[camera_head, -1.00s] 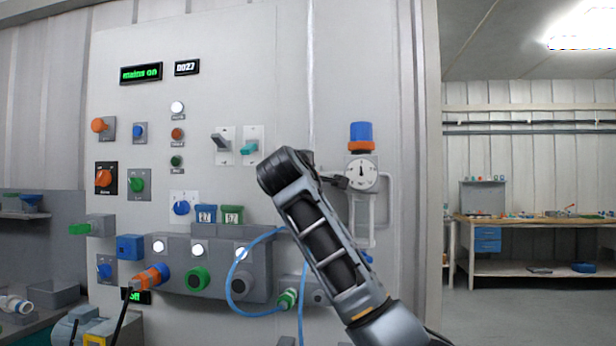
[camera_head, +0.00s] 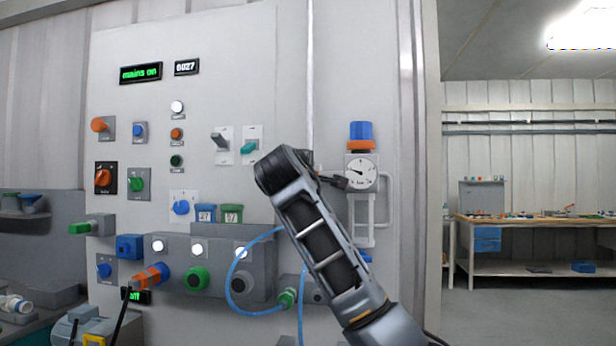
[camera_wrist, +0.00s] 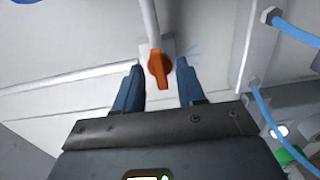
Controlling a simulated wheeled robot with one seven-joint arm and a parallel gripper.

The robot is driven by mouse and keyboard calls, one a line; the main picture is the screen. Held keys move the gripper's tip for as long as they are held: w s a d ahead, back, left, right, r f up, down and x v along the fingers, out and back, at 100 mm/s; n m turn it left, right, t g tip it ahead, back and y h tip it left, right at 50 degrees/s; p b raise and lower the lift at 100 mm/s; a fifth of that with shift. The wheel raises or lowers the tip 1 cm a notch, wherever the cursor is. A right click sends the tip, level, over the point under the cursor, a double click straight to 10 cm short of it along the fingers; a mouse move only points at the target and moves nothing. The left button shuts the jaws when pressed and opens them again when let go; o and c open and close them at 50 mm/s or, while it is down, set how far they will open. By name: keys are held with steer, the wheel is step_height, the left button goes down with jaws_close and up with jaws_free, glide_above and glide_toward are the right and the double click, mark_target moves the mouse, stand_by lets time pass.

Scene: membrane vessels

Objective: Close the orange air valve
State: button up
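The orange air valve handle (camera_wrist: 160,72) shows in the wrist view, on a small light mount at the end of a pale pipe. It points down the picture, roughly in line with the pipe. My gripper (camera_wrist: 160,66) is open, with one blue-grey finger on each side of the handle. Gaps show between the handle and both fingers. Thin pale blue streaks show beside the right fingertip. In the head view I cannot make out this handle, and my arm covers part of the panel there.
A pressure gauge (camera_head: 361,173) with a blue and orange knob (camera_head: 361,136) above it stands right of my arm. A blue hose (camera_head: 232,285) loops left of my arm. A grey control box (camera_head: 218,258) juts from the panel.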

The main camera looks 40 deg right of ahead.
steer(key=b+v, duration=0.1)
steer(key=v, duration=0.6)
steer(key=shift+f, duration=0.1)
